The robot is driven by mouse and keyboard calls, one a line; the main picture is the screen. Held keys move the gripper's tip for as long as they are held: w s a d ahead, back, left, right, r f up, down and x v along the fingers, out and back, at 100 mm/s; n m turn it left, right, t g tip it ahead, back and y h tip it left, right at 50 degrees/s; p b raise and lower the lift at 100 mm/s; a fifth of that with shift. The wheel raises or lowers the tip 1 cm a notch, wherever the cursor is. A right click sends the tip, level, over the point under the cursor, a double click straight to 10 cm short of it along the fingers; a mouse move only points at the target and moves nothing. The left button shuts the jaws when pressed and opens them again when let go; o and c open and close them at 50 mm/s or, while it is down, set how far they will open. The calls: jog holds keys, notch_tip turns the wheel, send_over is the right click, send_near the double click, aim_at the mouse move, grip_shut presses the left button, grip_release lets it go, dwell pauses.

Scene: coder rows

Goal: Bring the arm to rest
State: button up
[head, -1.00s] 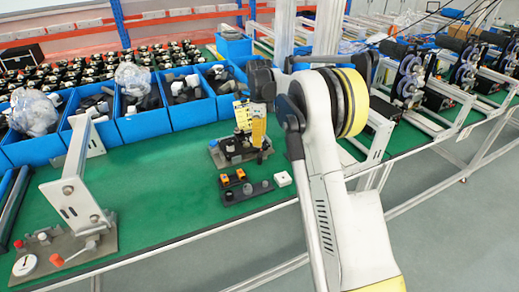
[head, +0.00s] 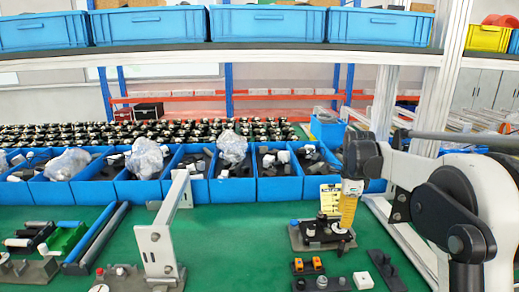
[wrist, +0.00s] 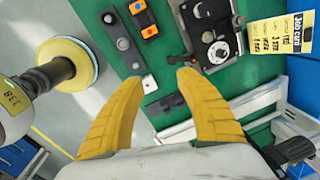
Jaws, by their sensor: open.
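My gripper (head: 348,212) is at the right of the green bench in the head view, pointing down at a small fixture (head: 312,238). In the wrist view its two yellow fingers (wrist: 150,86) are spread apart with nothing held between them. The fixture with a round dial-like part (wrist: 218,52) lies beyond the right fingertip. A white block (wrist: 149,84) lies on the bench between the fingertips as seen from the wrist; it also shows in the head view (head: 363,280). Whether the fingers touch the fixture cannot be told from the head view.
A row of blue bins (head: 228,185) holding parts and bags lines the back of the green bench (head: 222,240). A shelf (head: 250,58) with blue crates hangs above. A yellow job card (wrist: 280,33) stands by the fixture.

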jog(key=s+a+r+n+t, duration=0.25)
jog(key=s+r+n, duration=0.2)
jog(key=s, duration=0.35)
jog(key=s+a+r+n+t, duration=0.1)
jog(key=s+a+r+n, duration=0.25)
jog(key=s+n, duration=0.4)
jog(key=s+a+f+n+t, duration=0.1)
jog(key=s+a+f+n, duration=0.1)
jog(key=s, duration=0.6)
jog(key=s+a+f+n+t, duration=0.1)
jog(key=s+f+n, duration=0.3)
jog(key=s, duration=0.5)
jog(key=n, duration=0.2)
jog(key=shift+a+f+n, duration=0.3)
jog(key=shift+a, duration=0.1)
